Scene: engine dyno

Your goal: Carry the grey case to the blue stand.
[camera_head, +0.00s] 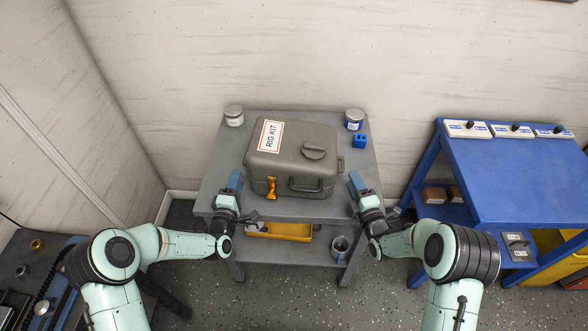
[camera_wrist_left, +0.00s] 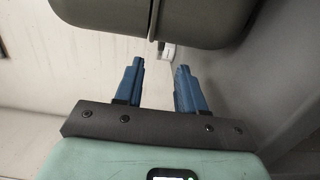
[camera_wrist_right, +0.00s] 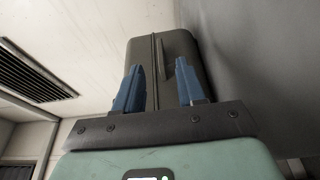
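The grey case (camera_head: 300,175), with a red-edged "RIG KIT" label, lies closed on the grey table (camera_head: 215,200). It has a dark front handle and an orange latch. My left gripper (camera_head: 235,182) is at the case's left side, with its fingers open and empty; the case shows beyond the fingertips in the left wrist view (camera_wrist_left: 200,22). My right gripper (camera_head: 355,182) is at the right side, also open and empty; the case shows beyond its fingers in the right wrist view (camera_wrist_right: 165,45).
Two lidded tins (camera_head: 233,116) (camera_head: 354,119) and a small blue block (camera_head: 360,141) stand behind and beside the case. Switch boxes (camera_head: 512,130) line the blue stand's back edge. Floor shows between table and stand.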

